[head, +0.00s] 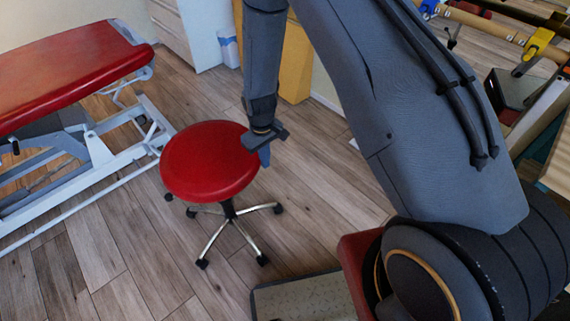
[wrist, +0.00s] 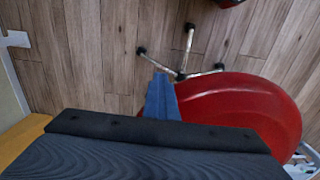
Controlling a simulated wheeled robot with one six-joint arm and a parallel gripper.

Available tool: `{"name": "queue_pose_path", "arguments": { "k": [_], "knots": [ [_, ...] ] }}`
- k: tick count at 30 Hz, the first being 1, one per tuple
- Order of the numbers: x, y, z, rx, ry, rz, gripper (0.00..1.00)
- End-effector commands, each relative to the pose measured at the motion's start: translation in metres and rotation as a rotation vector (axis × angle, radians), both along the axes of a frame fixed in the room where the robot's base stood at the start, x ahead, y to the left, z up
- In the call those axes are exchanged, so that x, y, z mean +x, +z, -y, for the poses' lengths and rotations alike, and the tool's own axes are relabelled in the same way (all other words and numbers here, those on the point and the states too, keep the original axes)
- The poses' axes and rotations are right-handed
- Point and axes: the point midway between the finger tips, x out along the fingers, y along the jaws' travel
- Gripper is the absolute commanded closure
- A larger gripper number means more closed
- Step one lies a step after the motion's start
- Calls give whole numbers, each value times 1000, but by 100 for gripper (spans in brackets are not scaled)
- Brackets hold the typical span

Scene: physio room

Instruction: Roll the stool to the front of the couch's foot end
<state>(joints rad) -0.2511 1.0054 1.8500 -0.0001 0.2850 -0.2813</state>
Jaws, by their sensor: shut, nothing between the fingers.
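The stool (head: 205,163) has a round red seat and a chrome star base on castors. It stands upright on the floor just right of the couch's end. The couch (head: 68,72) has a red padded top on a white and grey frame at the left. My gripper (head: 264,155) is shut and empty, pointing down at the right edge of the seat. In the wrist view, its blue fingers (wrist: 161,98) lie beside the seat (wrist: 235,105); whether they touch it I cannot tell. The far end of the couch is cut off at the left.
A yellow cabinet (head: 290,62) and a white cabinet (head: 203,35) stand at the back wall. A speckled grey platform (head: 300,297) lies at the front. Shelving with equipment (head: 515,90) is at the right. Wooden floor is clear around the stool's front.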

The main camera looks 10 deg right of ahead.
Motion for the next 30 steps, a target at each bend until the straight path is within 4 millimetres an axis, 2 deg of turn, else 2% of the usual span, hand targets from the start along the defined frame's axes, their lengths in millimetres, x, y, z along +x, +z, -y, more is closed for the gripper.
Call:
{"name": "queue_pose_path", "arguments": {
  "k": [30],
  "knots": [
    [29, 0, -90, 3, 2, 4, 100]
  ]
}}
